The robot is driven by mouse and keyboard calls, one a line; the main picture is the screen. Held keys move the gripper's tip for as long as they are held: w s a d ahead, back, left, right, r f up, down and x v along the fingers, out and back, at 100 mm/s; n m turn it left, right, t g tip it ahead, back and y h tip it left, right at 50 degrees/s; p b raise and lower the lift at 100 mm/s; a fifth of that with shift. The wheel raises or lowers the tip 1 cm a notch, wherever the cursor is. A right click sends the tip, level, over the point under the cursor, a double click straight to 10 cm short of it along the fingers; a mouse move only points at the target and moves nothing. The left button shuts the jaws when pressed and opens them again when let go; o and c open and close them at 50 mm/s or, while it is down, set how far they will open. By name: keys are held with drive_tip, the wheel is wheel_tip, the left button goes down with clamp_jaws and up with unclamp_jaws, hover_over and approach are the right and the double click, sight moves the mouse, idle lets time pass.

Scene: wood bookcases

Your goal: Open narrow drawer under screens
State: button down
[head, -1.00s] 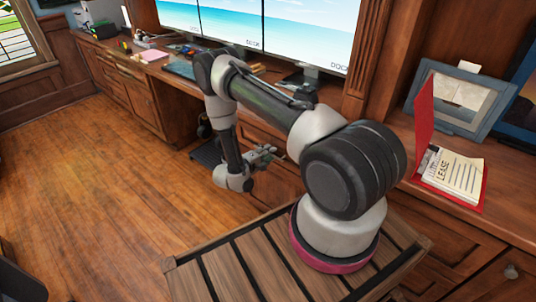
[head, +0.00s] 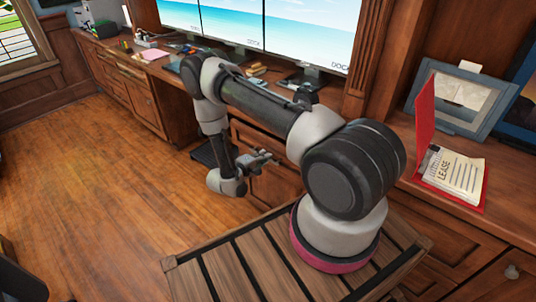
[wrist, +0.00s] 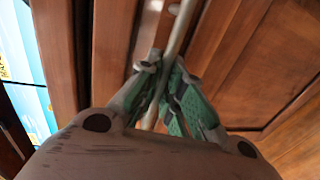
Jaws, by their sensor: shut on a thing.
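The narrow drawer (head: 262,141) is in the wooden desk front below the screens (head: 235,25), partly hidden by my arm in the head view. My gripper (head: 258,160) is low in front of the desk. In the wrist view, my gripper (wrist: 162,64) has its green-padded fingers closed around a pale metal bar handle (wrist: 181,28) that runs between them. Wooden panels lie behind the handle. How far the drawer stands out from the desk I cannot tell.
A wooden cabinet door (head: 275,186) is below the drawer. A red folder with a lease paper (head: 455,172) and a framed picture (head: 463,97) stand on the desk at right. Open wood floor (head: 110,190) lies to the left.

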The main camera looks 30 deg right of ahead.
drive_tip(key=f+v, duration=0.3)
drive_tip(key=v, duration=1.3)
drive_tip(key=a+f+v, duration=0.1)
drive_tip(key=f+v, duration=0.2)
drive_tip(key=v, duration=1.4)
drive_tip(key=shift+s+a+f, duration=0.25)
drive_tip(key=shift+a, duration=0.05)
drive_tip(key=c, duration=1.6)
unclamp_jaws()
drive_tip(key=shift+o, duration=0.2)
drive_tip(key=v, duration=1.2)
